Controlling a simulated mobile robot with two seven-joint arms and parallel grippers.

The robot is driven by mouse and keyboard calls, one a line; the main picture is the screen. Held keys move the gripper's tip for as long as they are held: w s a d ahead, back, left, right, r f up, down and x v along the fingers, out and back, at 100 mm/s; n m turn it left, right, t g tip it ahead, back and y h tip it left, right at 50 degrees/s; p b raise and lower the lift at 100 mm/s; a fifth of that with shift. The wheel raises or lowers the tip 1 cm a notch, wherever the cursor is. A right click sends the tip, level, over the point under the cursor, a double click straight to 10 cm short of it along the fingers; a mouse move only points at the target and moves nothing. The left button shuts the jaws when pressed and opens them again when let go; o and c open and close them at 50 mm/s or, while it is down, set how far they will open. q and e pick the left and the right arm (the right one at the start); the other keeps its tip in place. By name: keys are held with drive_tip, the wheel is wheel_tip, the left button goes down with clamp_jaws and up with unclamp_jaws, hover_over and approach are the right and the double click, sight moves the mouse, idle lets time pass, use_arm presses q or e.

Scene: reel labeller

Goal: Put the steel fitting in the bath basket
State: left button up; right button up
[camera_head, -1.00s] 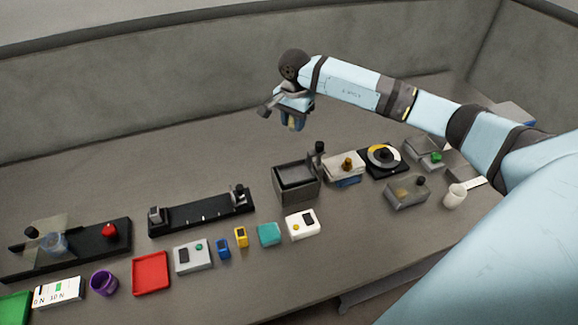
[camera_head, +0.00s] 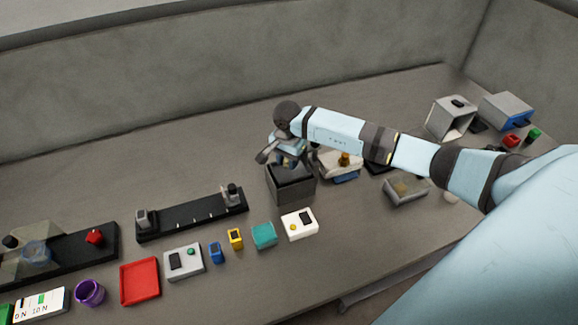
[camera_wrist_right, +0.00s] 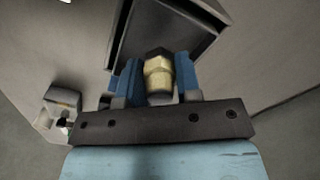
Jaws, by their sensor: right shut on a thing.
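The fitting (camera_wrist_right: 158,78), a hex-shaped piece that looks pale brass with a dark top, is held between the blue fingers of my right gripper (camera_wrist_right: 157,88). In the head view my right gripper (camera_head: 289,161) is right over the dark grey open-topped bath box (camera_head: 291,190), at about its rim. In the wrist view the bath's dark opening (camera_wrist_right: 150,22) lies just beyond the fitting. I cannot make out a separate basket inside it; the gripper hides part of the opening. My left gripper is out of view.
A white machine with a brass knob (camera_head: 344,160) stands close right of the bath. A white box (camera_head: 299,225), a teal block (camera_head: 264,235) and a black rail (camera_head: 192,214) lie in front and left. The table behind the bath is clear.

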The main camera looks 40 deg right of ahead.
wheel_tip(320, 180, down, 2)
drive_tip(key=shift+a+f, duration=0.1)
drive_tip(key=shift+w+f+b, duration=0.1)
drive_tip(key=shift+f+b, duration=0.2)
drive_tip(key=shift+b, duration=0.05)
drive_tip(key=shift+w, duration=0.1)
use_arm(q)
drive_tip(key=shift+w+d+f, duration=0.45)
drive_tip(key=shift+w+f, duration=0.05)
use_arm(e)
drive_tip(key=o, duration=0.5)
drive_tip(key=shift+f, duration=0.1)
drive_tip(key=shift+o, duration=0.7)
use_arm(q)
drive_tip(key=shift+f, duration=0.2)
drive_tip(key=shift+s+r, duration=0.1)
